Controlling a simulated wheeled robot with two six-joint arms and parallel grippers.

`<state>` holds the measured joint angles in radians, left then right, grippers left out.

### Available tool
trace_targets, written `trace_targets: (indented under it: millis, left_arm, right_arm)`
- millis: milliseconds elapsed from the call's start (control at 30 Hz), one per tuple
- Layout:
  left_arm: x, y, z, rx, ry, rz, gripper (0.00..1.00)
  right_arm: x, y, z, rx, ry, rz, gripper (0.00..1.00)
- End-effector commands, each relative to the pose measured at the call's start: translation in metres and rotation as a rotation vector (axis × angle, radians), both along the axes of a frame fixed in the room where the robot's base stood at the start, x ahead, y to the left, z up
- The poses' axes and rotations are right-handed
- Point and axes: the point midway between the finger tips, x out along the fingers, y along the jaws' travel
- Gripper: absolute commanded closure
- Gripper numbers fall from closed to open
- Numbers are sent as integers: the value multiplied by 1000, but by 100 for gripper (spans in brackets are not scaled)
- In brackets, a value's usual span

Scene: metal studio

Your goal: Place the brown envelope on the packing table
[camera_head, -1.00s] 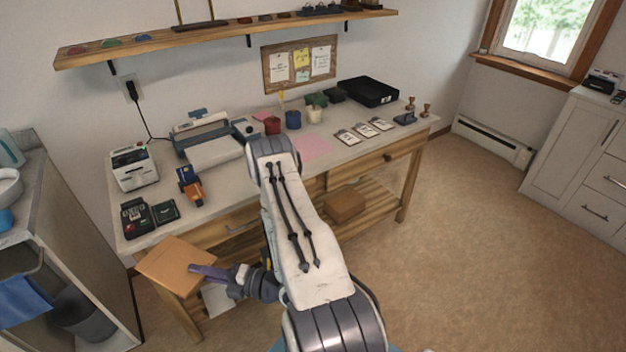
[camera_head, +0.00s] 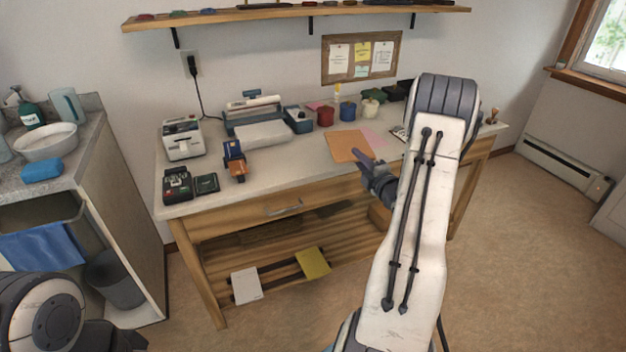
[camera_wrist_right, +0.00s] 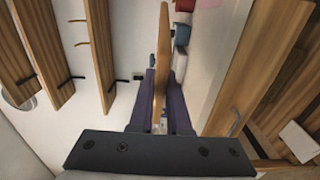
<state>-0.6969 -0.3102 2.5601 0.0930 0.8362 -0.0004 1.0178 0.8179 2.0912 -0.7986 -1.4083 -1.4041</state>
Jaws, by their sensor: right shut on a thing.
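The brown envelope (camera_head: 346,146) is held flat over the front middle of the packing table (camera_head: 290,172). In the right wrist view the envelope (camera_wrist_right: 161,62) shows edge-on between two purple fingers, with a gap between it and the tabletop. My right gripper (camera_head: 362,160) is shut on the envelope's near right edge, at the table's front. The right forearm hides the table's right part. Part of my left arm shows at the lower left, but its gripper is not visible.
Pink paper (camera_head: 378,137) lies right of the envelope. A red cup (camera_head: 325,116), blue cup (camera_head: 348,111) and white cup (camera_head: 370,107) stand behind it. An orange-and-blue device (camera_head: 234,160) stands left, with bare tabletop between. A shelf (camera_head: 300,17) hangs above.

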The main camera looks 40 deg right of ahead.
Motion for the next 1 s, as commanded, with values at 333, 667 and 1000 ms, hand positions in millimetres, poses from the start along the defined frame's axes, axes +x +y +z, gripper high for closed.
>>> trace_targets:
  millis: [333,667,1000]
  left_arm:
    - [0,0,5,0,0,0,50]
    - [0,0,6,0,0,0,50]
    - [0,0,7,0,0,0,50]
  right_arm:
    - [55,42,-41,3,2,2,100]
    - [89,68,-68,-1,1,-3,100]
    - [90,68,-107,0,1,-3,100]
